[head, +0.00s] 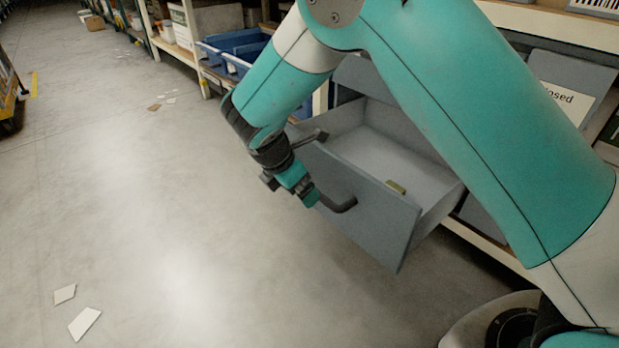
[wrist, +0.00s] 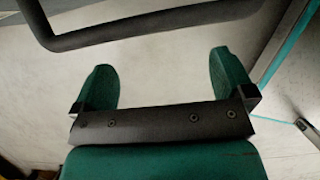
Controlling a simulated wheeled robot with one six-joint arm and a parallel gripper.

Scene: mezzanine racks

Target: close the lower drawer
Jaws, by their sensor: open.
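The lower drawer (head: 365,208) is a grey-blue box that stands pulled out from its cabinet, open at the top. A small yellow-green item (head: 396,187) lies inside it near the front panel. The drawer's dark bar handle (head: 338,205) is on the front panel, partly hidden by my gripper (head: 302,188). My gripper is in front of the panel, beside the handle. In the wrist view the green fingers (wrist: 161,62) are spread with nothing between them.
Blue bins (head: 236,48) stand on a low shelf behind. A grey panel with a sign ending "losed" (head: 566,95) is at right. Paper scraps (head: 84,323) lie on the floor at lower left.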

